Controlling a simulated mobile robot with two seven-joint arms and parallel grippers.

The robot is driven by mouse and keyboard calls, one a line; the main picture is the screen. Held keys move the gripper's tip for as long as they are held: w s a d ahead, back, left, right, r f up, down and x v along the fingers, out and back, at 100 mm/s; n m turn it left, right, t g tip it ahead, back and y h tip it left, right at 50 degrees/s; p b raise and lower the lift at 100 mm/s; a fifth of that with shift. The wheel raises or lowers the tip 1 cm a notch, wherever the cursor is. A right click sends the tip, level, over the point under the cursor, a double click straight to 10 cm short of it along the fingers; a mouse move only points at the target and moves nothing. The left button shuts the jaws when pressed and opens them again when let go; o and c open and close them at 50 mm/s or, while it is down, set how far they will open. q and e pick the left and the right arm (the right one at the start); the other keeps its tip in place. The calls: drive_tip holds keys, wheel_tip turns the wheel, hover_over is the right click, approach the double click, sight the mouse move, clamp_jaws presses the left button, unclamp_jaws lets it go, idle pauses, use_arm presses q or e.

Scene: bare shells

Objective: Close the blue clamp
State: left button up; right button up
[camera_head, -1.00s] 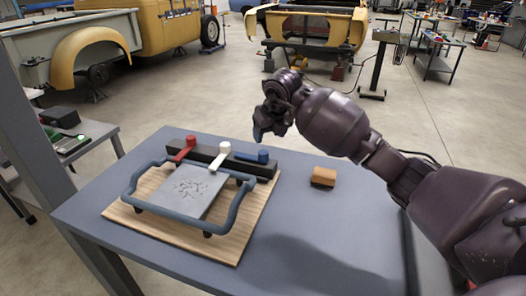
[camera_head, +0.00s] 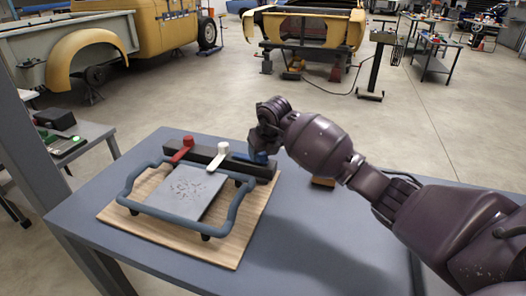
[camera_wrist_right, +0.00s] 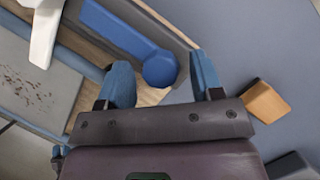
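The blue clamp (camera_head: 243,158) is at the right end of a dark bar on the fixture, partly hidden by my right gripper (camera_head: 262,143) in the head view. In the right wrist view the blue clamp (camera_wrist_right: 120,32) lies along the dark bar, with its rounded knob end towards my right gripper (camera_wrist_right: 162,75). The two blue fingers are apart, and the knob appears between them. I cannot tell whether they touch it. My left gripper is not in view.
A red clamp (camera_head: 182,150) and a white clamp (camera_head: 221,156) stand on the same bar. A grey plate (camera_head: 183,192) sits inside a blue tubular frame (camera_head: 160,213) on a wooden board (camera_head: 170,233). An orange-brown block (camera_wrist_right: 265,101) lies right of the gripper.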

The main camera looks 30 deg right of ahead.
clamp_jaws()
